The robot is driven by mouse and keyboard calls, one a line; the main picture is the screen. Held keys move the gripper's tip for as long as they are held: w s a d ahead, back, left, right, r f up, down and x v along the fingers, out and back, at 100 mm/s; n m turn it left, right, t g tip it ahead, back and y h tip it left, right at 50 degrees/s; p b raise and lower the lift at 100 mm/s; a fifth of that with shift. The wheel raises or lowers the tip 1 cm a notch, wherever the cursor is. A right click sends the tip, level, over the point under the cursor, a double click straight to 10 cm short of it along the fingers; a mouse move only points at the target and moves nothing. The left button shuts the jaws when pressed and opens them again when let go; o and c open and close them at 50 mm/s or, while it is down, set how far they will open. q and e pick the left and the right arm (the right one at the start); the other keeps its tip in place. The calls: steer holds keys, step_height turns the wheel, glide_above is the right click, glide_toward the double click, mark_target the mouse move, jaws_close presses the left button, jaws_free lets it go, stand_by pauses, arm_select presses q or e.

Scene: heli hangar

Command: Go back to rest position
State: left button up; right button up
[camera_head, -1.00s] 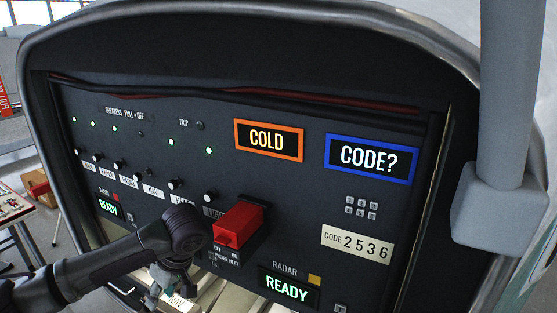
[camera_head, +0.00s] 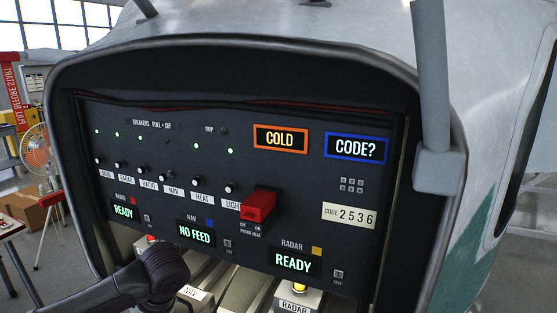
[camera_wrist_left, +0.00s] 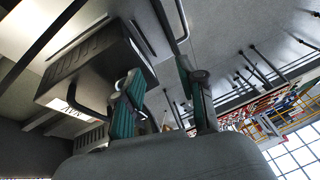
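My left arm enters at the lower left of the head view, in front of the panel's bottom edge; its gripper is out of that frame. In the left wrist view my left gripper (camera_wrist_left: 160,88) has its two teal fingers apart with nothing between them. A grey box with a NAV label (camera_wrist_left: 85,70) and a handle is beside the fingers, and I see no grip on it. My right gripper is in neither view.
The cockpit panel (camera_head: 150,185) fills the middle, with a red guarded switch (camera_head: 258,206), COLD (camera_head: 280,138) and CODE? (camera_head: 356,149) displays. NAV reads NO FEED (camera_head: 195,233). A RADAR box (camera_head: 295,302) stands below. A fan (camera_head: 38,150) stands far left.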

arm_select(q)
steer(key=s+d+f+m+t+h, duration=0.1)
steer(key=s+d+f+m+h, duration=0.2)
steer(key=s+d+f+m, duration=0.4)
steer(key=s+d+f+m+t+h, duration=0.1)
steer(key=s+d+f+m+h, duration=0.4)
steer(key=d, duration=0.5)
steer(key=s+a+f+m+t+y, duration=0.1)
steer(key=s+a+m+y, duration=0.15)
steer(key=s+a, duration=0.85)
step_height(320, 180, down, 36)
steer(key=s+d+g+b, duration=0.1)
steer(key=s+b, duration=0.2)
steer(key=b, duration=0.6)
steer(key=s+a+f+b, duration=0.1)
steer(key=s+f+b, duration=0.1)
steer(key=s+f, duration=0.6)
steer(key=s+a+f+g+y+b, duration=0.1)
steer(key=s+f+b, duration=0.2)
steer(key=s+f, duration=0.4)
step_height(320, 180, down, 6)
steer(key=shift+s+a+r, duration=0.1)
steer(key=shift+s+a, duration=0.25)
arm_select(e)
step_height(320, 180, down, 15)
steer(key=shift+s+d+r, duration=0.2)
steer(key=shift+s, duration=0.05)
